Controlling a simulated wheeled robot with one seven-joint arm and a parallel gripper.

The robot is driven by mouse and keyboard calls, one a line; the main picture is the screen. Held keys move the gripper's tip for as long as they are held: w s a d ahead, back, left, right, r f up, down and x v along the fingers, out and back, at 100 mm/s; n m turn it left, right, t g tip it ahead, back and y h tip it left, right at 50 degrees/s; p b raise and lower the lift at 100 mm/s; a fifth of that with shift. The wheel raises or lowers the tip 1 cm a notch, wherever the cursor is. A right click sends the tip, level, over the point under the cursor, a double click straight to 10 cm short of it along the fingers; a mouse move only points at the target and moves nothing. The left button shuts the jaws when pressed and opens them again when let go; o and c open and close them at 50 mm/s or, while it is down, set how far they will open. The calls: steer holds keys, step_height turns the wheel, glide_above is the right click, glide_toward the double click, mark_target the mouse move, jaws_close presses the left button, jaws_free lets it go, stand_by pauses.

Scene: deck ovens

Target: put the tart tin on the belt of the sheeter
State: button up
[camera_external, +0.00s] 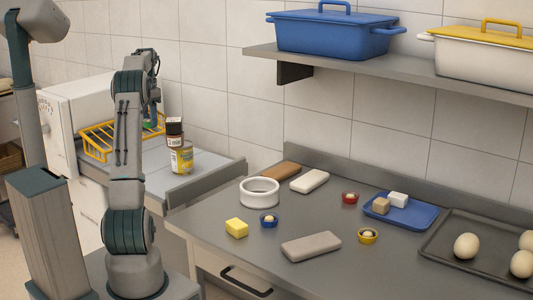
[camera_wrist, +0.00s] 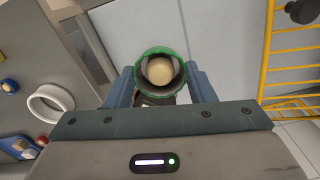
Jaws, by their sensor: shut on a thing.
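My gripper (camera_wrist: 164,82) is shut on a small round green tart tin (camera_wrist: 151,53) with a pale ball inside it. The tin sits between the two blue fingers in the wrist view. In the external view a bit of the green tin (camera_external: 148,125) shows beside my arm, and the fingers are mostly hidden. The sheeter is a white machine (camera_external: 72,110) with a yellow guard (camera_external: 97,143) and a grey belt (camera_external: 150,178). The tin is over the belt area; I cannot tell whether it touches. The belt also shows in the wrist view (camera_wrist: 215,35).
A dark-lidded jar (camera_external: 174,133) and a yellow can (camera_external: 181,160) stand close together on the sheeter, right of my gripper. The counter (camera_external: 210,215) to the right holds a white ring (camera_external: 260,192), small coloured tins and blocks. A shelf (camera_external: 390,75) hangs above it.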

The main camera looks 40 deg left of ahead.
steer(key=shift+s+a+f+n+p, duration=0.1)
steer(key=shift+a+f+n+p, duration=0.2)
steer(key=shift+f+n+p, duration=0.15)
steer(key=shift+s+a+f+n+p, duration=0.1)
steer(key=shift+a+f+n+p, duration=0.2)
steer(key=shift+f+n, duration=0.2)
step_height(320, 180, down, 18)
steer(key=shift+f+p, duration=0.15)
steer(key=shift+p, duration=0.85)
steer(key=shift+f, duration=0.25)
steer(key=o, duration=1)
steer(key=shift+r, duration=0.1)
steer(key=shift+c, duration=0.2)
steer(key=shift+r, duration=0.15)
